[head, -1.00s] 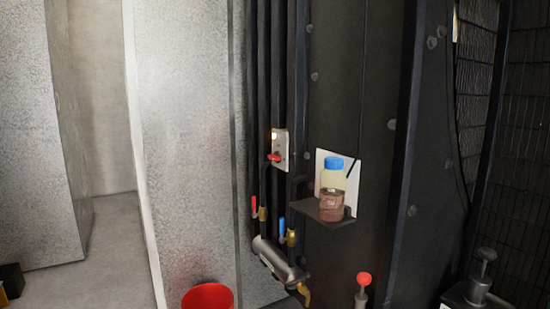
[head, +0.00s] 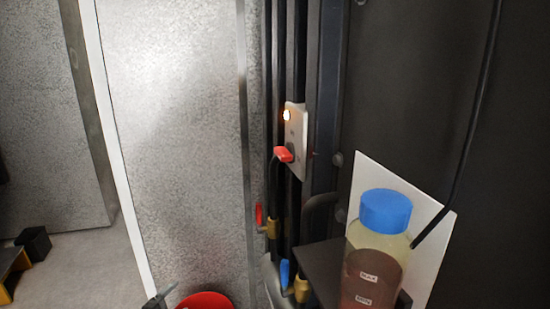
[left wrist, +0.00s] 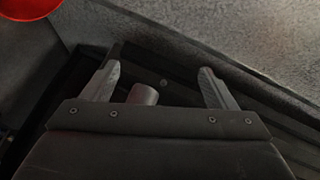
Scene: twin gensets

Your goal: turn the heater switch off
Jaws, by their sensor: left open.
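The heater switch is a red knob (head: 284,154) on a pale plate (head: 299,142), fixed to dark vertical pipes in the head view. A small lamp (head: 287,115) above the knob glows. My left gripper (left wrist: 158,82) is open in the left wrist view, with nothing held between its fingers. A small grey tip (head: 155,301) at the bottom of the head view may be part of it, well below and left of the switch. The switch cannot be made out in the left wrist view. My right gripper is in neither view.
A blue-capped bottle (head: 375,255) stands on a dark shelf (head: 318,262) right of and below the switch. Red (head: 259,215) and blue (head: 285,274) valve handles sit below it. A red bucket (head: 206,301) is at the bottom. A grey panel (head: 180,130) stands left.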

